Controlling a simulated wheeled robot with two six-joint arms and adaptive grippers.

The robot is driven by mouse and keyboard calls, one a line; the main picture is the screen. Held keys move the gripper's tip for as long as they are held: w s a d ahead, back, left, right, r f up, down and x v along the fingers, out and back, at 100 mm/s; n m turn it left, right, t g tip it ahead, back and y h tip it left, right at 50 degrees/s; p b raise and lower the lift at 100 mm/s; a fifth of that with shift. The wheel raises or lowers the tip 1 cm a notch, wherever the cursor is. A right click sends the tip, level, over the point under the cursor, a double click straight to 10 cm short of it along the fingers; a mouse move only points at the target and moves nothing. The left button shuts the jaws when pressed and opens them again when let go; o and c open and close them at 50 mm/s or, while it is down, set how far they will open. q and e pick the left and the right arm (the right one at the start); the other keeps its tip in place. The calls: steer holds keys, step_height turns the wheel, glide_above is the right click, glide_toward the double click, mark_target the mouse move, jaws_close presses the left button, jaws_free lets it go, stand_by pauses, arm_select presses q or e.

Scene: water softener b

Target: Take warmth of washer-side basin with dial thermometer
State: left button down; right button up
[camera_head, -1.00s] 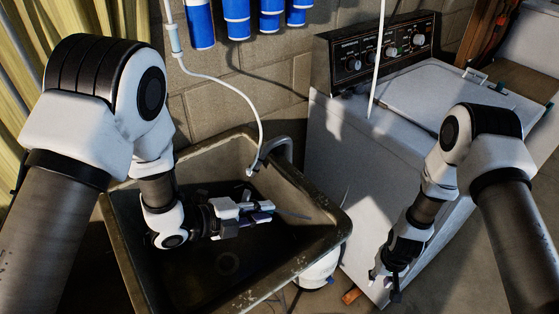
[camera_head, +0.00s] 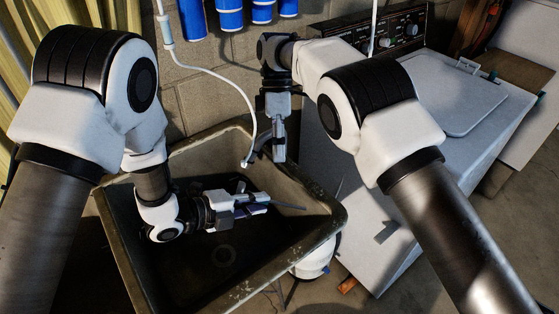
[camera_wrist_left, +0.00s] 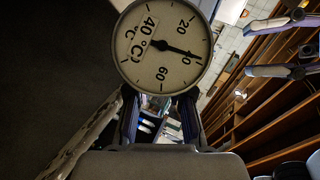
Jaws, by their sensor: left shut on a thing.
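The dial thermometer has a round white face (camera_wrist_left: 163,45) marked in °C, close in front of my left gripper (camera_wrist_left: 160,112) in the left wrist view. My left gripper (camera_head: 258,204) is shut on the thermometer inside the dark washer-side basin (camera_head: 125,245). In the head view the thermometer's thin stem (camera_head: 290,207) sticks out to the right of the fingers. Whether its tip touches water cannot be told. My right gripper (camera_head: 279,148) points down at the basin's back edge, by the faucet. Its two fingers (camera_wrist_left: 284,45) show apart in the left wrist view, with nothing between them.
A white washer (camera_head: 400,170) with a dark control panel (camera_head: 395,35) stands right of the basin. A white hose (camera_head: 215,80) hangs behind the basin. Blue cylinders (camera_head: 228,18) hang on the block wall. A yellow curtain (camera_head: 55,20) is at the left.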

mark_target(272, 202)
steer(key=x, duration=1.1)
steer(key=shift+d+f, duration=0.2)
steer(key=shift+f, duration=0.15)
steer(key=shift+s, duration=0.1)
jaws_close()
arm_select(q)
steer(key=c, duration=1)
jaws_free()
steer(key=shift+o, duration=0.2)
